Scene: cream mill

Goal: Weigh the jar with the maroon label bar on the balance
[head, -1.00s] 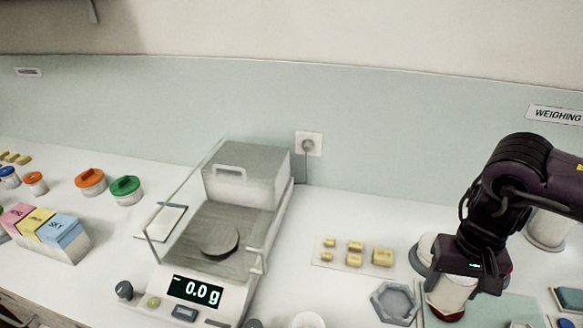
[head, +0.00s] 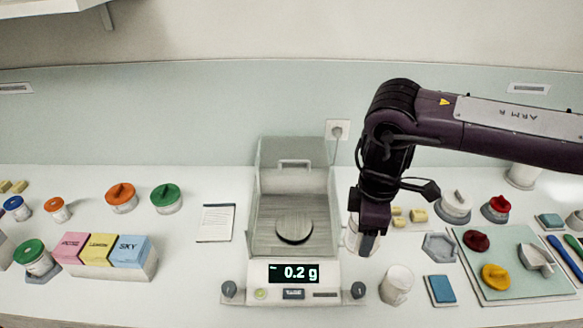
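The balance (head: 326,268) stands at the middle of the counter, with an empty round dark pan (head: 294,229) inside its clear-sided chamber. Its display (head: 294,273) reads 0.2 g. My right gripper (head: 367,240) is just right of the chamber, above the counter. A whitish jar (head: 349,236) shows at the gripper's left side, mostly hidden behind it, and seems held. Its label bar is not visible now; a dark red patch showed low on it earlier. My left gripper is not in view.
A white cup (head: 397,284) stands right of the balance, near a grey hexagonal dish (head: 440,247). A green mat (head: 525,285) at right holds maroon and yellow lids. Lidded jars and a colored box row (head: 110,255) stand left. A notepad (head: 216,222) lies left of the chamber.

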